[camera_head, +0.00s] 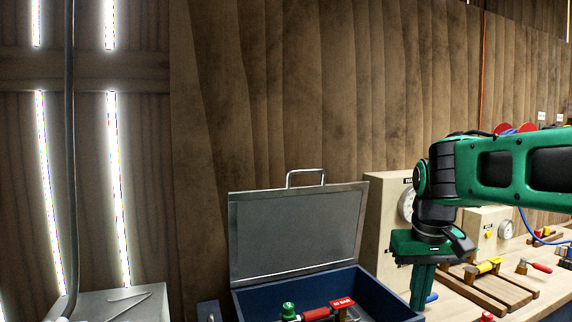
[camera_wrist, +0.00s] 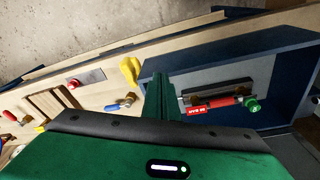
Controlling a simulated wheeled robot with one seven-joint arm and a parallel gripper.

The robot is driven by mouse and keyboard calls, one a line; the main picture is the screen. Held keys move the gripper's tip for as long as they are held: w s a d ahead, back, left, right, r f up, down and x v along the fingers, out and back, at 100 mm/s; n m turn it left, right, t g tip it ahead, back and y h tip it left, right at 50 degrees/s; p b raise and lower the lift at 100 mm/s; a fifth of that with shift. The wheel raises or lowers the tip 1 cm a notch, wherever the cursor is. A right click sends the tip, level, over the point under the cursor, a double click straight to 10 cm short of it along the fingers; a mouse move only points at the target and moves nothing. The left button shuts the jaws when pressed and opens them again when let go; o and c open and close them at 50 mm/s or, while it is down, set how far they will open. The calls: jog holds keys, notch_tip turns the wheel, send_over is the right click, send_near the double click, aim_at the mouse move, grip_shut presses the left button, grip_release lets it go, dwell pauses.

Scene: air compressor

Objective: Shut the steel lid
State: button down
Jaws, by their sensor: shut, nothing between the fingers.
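The steel lid (camera_head: 295,230) is a grey panel with a bar handle (camera_head: 306,174) on its top edge. It stands open, nearly upright, at the back of the blue box (camera_head: 378,292). The box also shows in the wrist view (camera_wrist: 285,75), with its open inside facing up; I cannot make out the lid there. My gripper (camera_head: 418,300) points down to the right of the lid, beside the box's right side in the head view. Its fingers are together and empty, and they also show in the wrist view (camera_wrist: 160,92).
Inside the box lie a red-handled part (camera_head: 316,314) and a green knob (camera_head: 289,311). A wooden bench (camera_head: 455,301) to the right carries gauge panels, a slatted board (camera_head: 506,289) and several coloured valves. A plank wall stands behind the lid.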

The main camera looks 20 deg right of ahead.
jog(key=w+a+r+n+t, duration=0.1)
jog(key=w+a+r+t, duration=0.15)
jog(key=w+r, duration=0.6)
jog(key=w+a+r+n+t, duration=0.15)
jog(key=w+a+r, duration=0.25)
jog(key=w+r, duration=0.5)
jog(key=w+a+r+n+t+y, duration=0.1)
jog(key=w+a+r, duration=0.35)
jog(key=r, duration=0.35)
jog(key=w+a+r+n+t, duration=0.1)
jog(key=w+a+r, duration=0.2)
jog(key=a+r, duration=0.45)
jog(key=d+x, duration=0.1)
jog(key=x, duration=0.8)
jog(key=shift+s+f, duration=0.15)
jog(key=shift+s, duration=0.8)
jog(key=shift+s+f, duration=0.15)
jog(key=shift+s, duration=0.8)
